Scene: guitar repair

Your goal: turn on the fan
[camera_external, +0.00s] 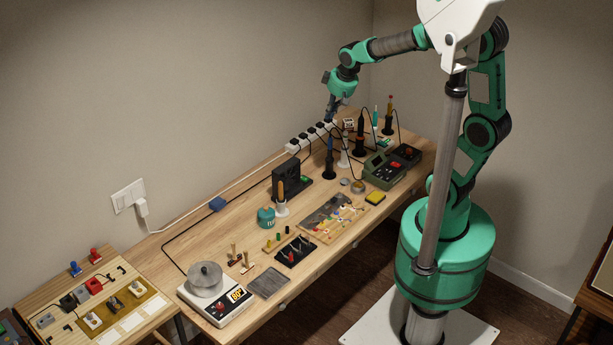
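The fan appears to be the black box-shaped unit (286,181) standing upright on the workbench. A small green part (304,180) shows at its right side; I cannot tell whether it is a switch or whether it is lit. My gripper (331,114) points down above the back of the bench, beyond the fan and close to the white power strip (294,147). It is small and dark here, and its finger opening cannot be made out. I cannot tell whether it touches the tool below it.
Upright tools in black stands (360,148) crowd the bench's far end beside a green soldering station (383,172). A teal can (266,217) and a wooden-handled tool (281,191) stand in front of the fan. A scale (226,312) sits at the near end. Cables cross the back.

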